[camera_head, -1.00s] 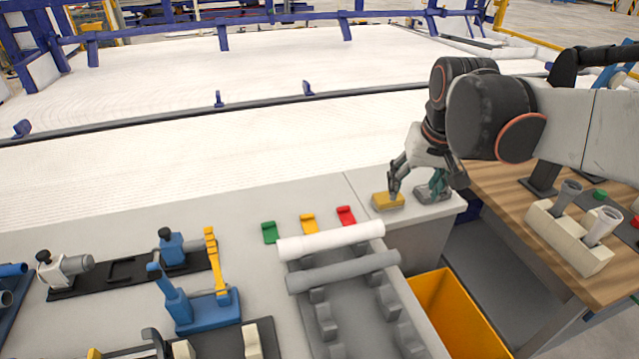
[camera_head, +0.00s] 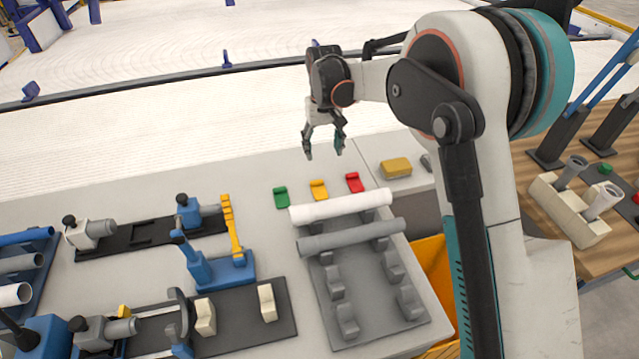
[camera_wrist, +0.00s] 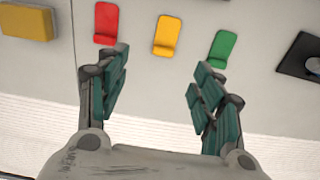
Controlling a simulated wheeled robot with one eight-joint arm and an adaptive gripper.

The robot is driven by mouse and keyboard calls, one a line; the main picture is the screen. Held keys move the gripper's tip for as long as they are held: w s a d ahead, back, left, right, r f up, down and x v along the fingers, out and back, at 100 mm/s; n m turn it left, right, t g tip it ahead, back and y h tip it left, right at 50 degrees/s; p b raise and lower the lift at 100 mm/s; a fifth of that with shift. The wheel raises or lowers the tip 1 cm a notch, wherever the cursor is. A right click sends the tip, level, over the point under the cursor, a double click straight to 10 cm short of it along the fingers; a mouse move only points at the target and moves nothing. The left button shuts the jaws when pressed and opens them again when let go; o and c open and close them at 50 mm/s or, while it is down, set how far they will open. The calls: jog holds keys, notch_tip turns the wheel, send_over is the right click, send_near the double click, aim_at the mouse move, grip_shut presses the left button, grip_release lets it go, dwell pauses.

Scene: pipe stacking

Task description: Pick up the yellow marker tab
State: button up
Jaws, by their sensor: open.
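The yellow marker tab (camera_head: 319,190) lies flat on the light worktop, between the green tab (camera_head: 281,197) and the red tab (camera_head: 354,182). In the wrist view the yellow tab (camera_wrist: 167,35) sits between the red tab (camera_wrist: 106,23) on the left and the green tab (camera_wrist: 222,49) on the right. My gripper (camera_head: 324,156) is open and empty, above and behind the tabs in the head view. In the wrist view its teal-padded fingers (camera_wrist: 160,84) are spread apart, and the yellow tab shows beyond the gap, not between the fingers.
A white pipe (camera_head: 341,206) and a grey pipe (camera_head: 351,237) lie across the grey rack (camera_head: 372,290) just in front of the tabs. A yellow block (camera_head: 397,168) lies to the right. A blue clamp stand (camera_head: 212,262) with a yellow bar stands left.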

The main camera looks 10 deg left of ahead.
jog(key=a+f, duration=0.1)
jog(key=b, duration=0.2)
send_over(318, 188)
notch_tip(318, 188, down, 9)
jog(key=shift+d, duration=0.1)
notch_tip(318, 188, down, 5)
jog(key=b, duration=0.2)
jog(key=shift+w+b, duration=0.1)
jog(key=shift+b, duration=0.3)
jog(key=c, duration=1)
